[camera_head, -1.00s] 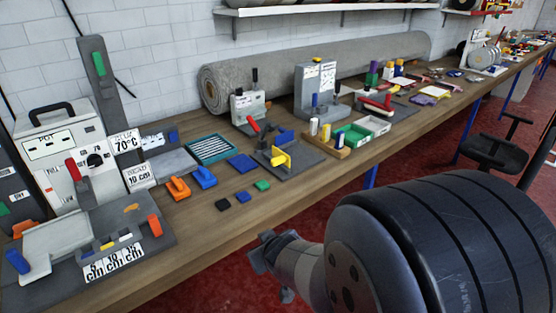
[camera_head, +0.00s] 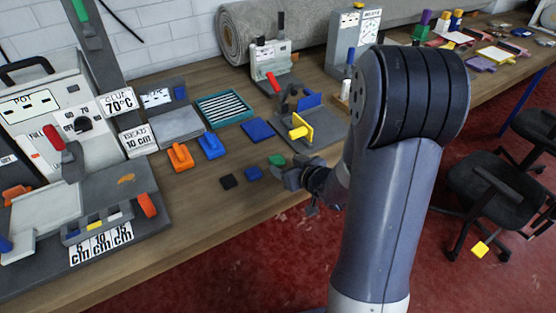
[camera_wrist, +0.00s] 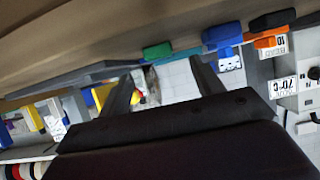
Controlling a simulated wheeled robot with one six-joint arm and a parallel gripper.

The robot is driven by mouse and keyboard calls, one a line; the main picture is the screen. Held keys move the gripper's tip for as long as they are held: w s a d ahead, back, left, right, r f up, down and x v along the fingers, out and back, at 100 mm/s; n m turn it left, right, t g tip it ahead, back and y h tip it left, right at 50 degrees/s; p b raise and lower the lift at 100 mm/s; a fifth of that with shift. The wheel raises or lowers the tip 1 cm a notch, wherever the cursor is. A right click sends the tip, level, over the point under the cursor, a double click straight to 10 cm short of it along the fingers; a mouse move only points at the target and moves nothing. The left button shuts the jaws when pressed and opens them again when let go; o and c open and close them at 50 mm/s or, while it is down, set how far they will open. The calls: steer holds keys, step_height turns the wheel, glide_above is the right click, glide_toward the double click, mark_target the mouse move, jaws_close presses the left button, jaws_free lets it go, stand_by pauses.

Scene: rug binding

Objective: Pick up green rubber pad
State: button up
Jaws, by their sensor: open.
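The green rubber pad (camera_head: 277,160) is a small flat block on the wooden bench, near its front edge, right of a blue pad (camera_head: 254,173) and a black pad (camera_head: 228,181). My gripper (camera_head: 291,177) is open just in front of the green pad and hides part of it. In the wrist view, which looks upside down, the green pad (camera_wrist: 157,51) shows beyond and between the two dark, spread fingers (camera_wrist: 161,72), apart from them. Nothing is between the fingers.
A yellow-handled fixture (camera_head: 301,128) stands on a grey plate behind the pad. Blue (camera_head: 210,146) and orange (camera_head: 180,157) clamps and a larger blue pad (camera_head: 258,129) sit to the left and behind. The bench front (camera_head: 205,215) is clear. A black chair (camera_head: 492,185) stands right.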

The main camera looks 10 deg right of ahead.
mark_target(277, 158)
steer(key=shift+x, duration=2.7)
steer(key=shift+r, duration=0.1)
steer(key=shift+c, duration=0.4)
steer(key=c, duration=1)
steer(key=shift+p, duration=0.3)
